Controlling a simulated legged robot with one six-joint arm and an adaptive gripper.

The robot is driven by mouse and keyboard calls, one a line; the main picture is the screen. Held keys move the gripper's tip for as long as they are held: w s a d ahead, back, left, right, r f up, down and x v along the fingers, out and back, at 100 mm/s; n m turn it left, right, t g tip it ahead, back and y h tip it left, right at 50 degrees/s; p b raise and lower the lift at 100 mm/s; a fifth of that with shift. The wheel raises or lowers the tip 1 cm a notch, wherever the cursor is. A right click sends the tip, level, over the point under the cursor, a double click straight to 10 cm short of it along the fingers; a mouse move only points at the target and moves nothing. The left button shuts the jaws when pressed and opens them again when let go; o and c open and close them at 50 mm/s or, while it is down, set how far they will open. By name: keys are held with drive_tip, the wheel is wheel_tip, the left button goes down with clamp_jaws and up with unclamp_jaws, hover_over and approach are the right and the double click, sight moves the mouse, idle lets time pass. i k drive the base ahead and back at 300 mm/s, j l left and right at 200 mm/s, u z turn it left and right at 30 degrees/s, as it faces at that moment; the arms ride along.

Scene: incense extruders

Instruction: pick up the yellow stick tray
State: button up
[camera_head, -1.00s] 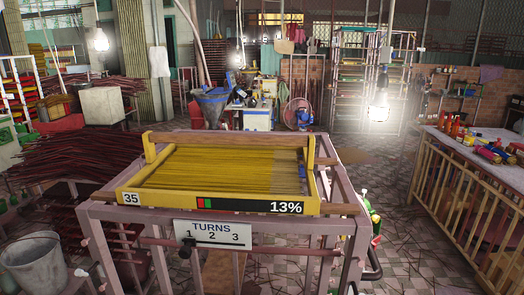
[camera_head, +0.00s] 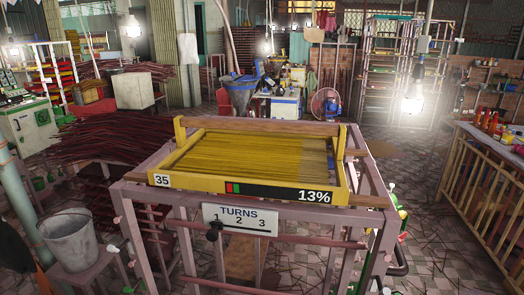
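The yellow stick tray (camera_head: 252,187) rests on a pinkish metal stand (camera_head: 150,199) in the middle of the head view. It is a shallow yellow frame full of parallel yellow sticks, with a raised wooden bar along its back. Its front bears the label 35, a red and green marker and a black strip reading 13%. A white sign (camera_head: 240,218) reading TURNS 1 2 3, with a dark knob, hangs on the stand below the tray. My gripper is not in view.
A grey bucket (camera_head: 68,237) sits on a small stool at left, near piles of dark red sticks (camera_head: 90,140). A wooden-railed table (camera_head: 490,170) with bottles stands at right. A fan (camera_head: 325,104) and workbench are behind.

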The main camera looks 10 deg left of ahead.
sight(287, 162)
drive_tip(key=j+u, duration=0.4)
drive_tip(key=j, duration=1.5)
drive_tip(key=i, duration=0.05)
